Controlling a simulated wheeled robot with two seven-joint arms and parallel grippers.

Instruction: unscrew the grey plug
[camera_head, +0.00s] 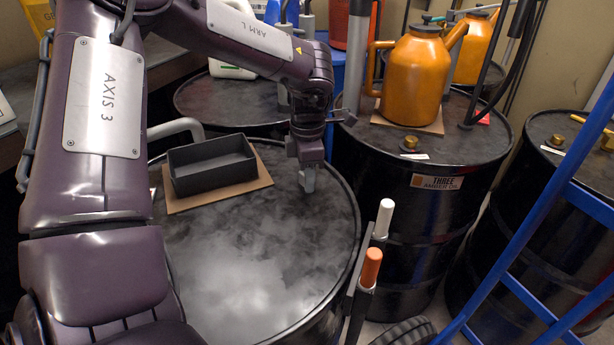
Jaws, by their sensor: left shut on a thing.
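My left gripper (307,181) points straight down at the far right part of the nearest black drum's lid (240,270). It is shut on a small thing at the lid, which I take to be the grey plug. The fingers cover nearly all of it, so its shape and thread cannot be made out. My right gripper is not in view.
An empty dark tray (211,165) sits on a brown board (218,194) left of the gripper. The drum marked THREE (437,182) carries an orange can (414,75) and a brass plug (409,143). A blue frame (540,215) stands at the right.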

